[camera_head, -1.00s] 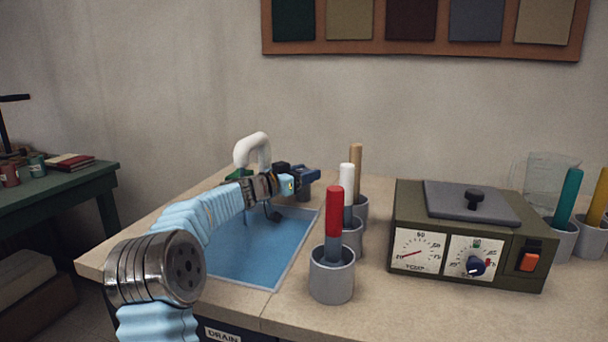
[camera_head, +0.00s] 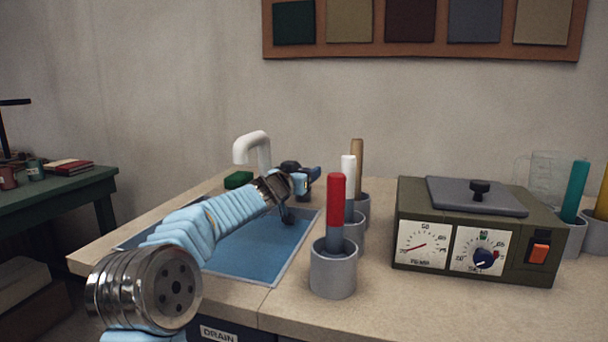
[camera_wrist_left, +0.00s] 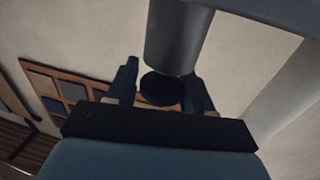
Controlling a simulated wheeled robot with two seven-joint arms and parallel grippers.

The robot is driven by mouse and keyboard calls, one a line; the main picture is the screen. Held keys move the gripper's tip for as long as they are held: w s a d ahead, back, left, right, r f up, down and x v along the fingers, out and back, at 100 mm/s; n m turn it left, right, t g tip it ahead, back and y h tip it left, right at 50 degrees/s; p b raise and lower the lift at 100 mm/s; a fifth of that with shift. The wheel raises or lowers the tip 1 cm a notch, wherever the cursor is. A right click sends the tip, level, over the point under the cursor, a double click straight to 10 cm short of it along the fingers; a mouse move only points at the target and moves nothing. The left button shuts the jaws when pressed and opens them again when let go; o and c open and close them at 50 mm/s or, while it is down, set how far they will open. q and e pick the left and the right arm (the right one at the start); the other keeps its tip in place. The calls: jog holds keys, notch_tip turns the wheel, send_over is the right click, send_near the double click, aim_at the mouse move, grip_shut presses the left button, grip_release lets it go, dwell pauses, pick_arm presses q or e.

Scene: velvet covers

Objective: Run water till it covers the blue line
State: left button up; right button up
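The sink (camera_head: 262,262) is set into the counter and looks blue inside; I cannot tell how deep any water is. No separate blue line can be made out. A white curved spout (camera_head: 250,143) rises at its back. My left gripper (camera_head: 305,180) is beyond the sink's back right, beside the spout, partly hidden by its wrist. In the left wrist view, its two dark fingers (camera_wrist_left: 162,88) stand apart, on either side of the end of a grey cylinder (camera_wrist_left: 178,40); I cannot tell if they touch it. My right gripper is not in view.
Grey cups (camera_head: 333,273) with red, white and tan rods stand just right of the sink. A green box with dials (camera_head: 475,230) sits further right, with more cups beyond. A green block (camera_head: 238,180) lies behind the sink. The front counter is clear.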

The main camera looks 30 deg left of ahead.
pick_arm(q)
jog(key=shift+o, duration=1.1)
jog(key=shift+a+f, duration=0.1)
jog(key=shift+f, duration=0.25)
jog(key=shift+o, duration=0.2)
jog(key=shift+a, duration=0.1)
jog(key=shift+r, duration=0.1)
jog(key=shift+s, duration=0.45)
jog(key=s+b, duration=0.1)
jog(key=s, duration=1.2)
jog(key=shift+d+b, duration=0.3)
jog(key=shift+d, duration=0.15)
jog(key=shift+r, duration=0.1)
